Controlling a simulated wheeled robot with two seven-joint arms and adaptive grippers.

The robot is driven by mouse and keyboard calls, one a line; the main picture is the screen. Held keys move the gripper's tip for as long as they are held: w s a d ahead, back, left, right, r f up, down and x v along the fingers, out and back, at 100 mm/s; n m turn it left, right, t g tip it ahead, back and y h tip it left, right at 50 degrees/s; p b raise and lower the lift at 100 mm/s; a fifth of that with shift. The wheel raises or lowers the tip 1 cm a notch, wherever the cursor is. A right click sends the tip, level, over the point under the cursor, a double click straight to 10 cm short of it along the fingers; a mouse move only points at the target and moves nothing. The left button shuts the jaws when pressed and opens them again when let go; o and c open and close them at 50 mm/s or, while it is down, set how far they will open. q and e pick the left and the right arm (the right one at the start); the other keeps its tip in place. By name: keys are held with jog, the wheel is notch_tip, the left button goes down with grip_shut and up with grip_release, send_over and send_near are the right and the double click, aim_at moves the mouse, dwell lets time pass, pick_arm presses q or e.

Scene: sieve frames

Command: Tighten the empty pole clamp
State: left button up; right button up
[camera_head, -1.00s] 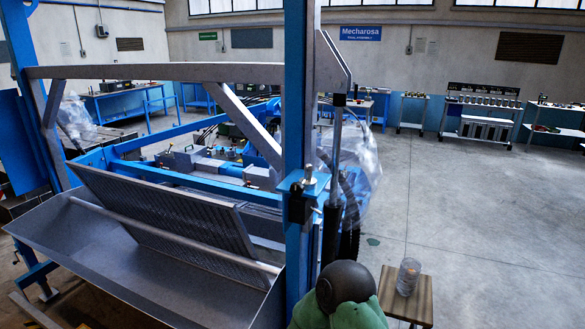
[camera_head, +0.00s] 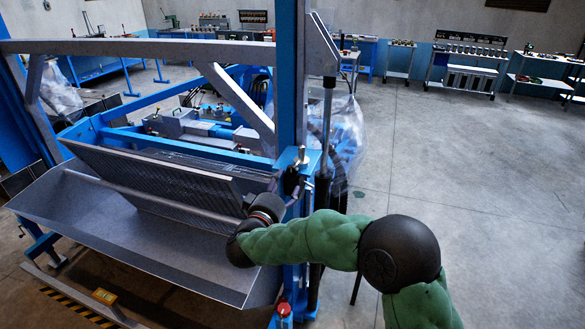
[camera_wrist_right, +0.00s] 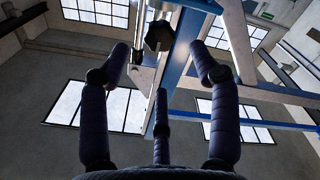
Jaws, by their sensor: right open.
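A blue clamp bracket (camera_head: 304,158) with an upright silver bolt is fixed on the blue upright post (camera_head: 291,70) in the head view. My right gripper (camera_head: 276,190) is close to the post, just below and left of this bracket, partly blending with the dark parts there. In the right wrist view my open, empty gripper (camera_wrist_right: 162,68) has its dark fingers spread. A black faceted knob (camera_wrist_right: 158,36) shows beyond them, between the outer fingertips and apart from them. Whether this knob belongs to the bracket is unclear. My left gripper is out of view.
A grey sloped trough (camera_head: 140,240) with a perforated panel (camera_head: 160,180) lies left of the post. A red-topped part (camera_head: 283,309) sits low by the post. A black cylinder (camera_head: 327,120) runs beside it. Open floor (camera_head: 450,170) is on the right.

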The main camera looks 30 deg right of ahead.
aim_at(291, 172)
jog(key=x, duration=0.8)
jog(key=shift+w+d, duration=0.2)
jog(key=shift+w, duration=0.05)
jog(key=c, duration=1.2)
